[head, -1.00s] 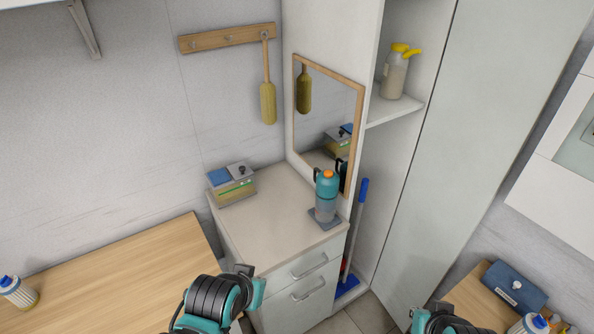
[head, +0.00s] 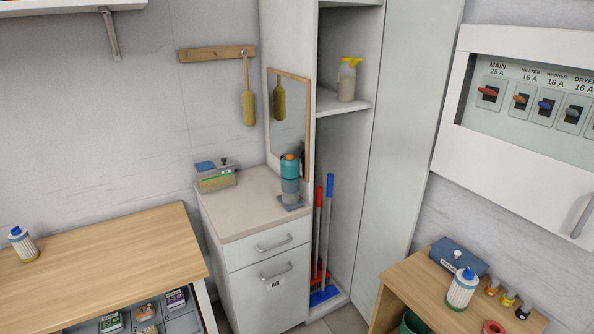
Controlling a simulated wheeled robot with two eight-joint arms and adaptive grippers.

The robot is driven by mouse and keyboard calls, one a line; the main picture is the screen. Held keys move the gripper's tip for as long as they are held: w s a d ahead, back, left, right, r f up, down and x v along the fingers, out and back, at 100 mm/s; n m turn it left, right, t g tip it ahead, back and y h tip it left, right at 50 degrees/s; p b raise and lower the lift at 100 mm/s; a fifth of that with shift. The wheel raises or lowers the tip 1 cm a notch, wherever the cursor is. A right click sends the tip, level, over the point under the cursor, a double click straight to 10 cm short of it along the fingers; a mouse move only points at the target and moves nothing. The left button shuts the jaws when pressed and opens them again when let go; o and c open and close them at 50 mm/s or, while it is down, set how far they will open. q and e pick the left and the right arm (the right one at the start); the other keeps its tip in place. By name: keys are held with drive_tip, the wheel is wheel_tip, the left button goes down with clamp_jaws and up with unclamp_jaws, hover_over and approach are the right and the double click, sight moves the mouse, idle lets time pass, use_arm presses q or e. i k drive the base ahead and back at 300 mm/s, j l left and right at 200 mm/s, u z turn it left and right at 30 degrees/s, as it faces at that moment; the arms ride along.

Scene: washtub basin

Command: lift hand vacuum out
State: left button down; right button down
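A teal and grey upright appliance with an orange top, which looks like the hand vacuum (head: 290,182), stands on a flat grey base (head: 290,205). The base rests at the right front of the top of a pale drawer cabinet (head: 245,214). Whether the vacuum sits in a recess of the base is too small to tell. Neither of my grippers shows in the head view.
A framed mirror (head: 289,120) is behind the vacuum. Right of the cabinet an open tall cupboard holds a red and a blue broom (head: 329,230). The cabinet top's middle is clear.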

sight(290, 198)
drive_tip(key=k+l, duration=0.1)
drive_tip(key=z, duration=0.35)
drive_tip(key=i+j+z, duration=0.1)
drive_tip(key=j+z, duration=0.2)
drive_tip(key=i+j+z, duration=0.1)
drive_tip(key=j+z, duration=0.45)
drive_tip(key=i+j, duration=0.05)
drive_tip(key=j, duration=0.05)
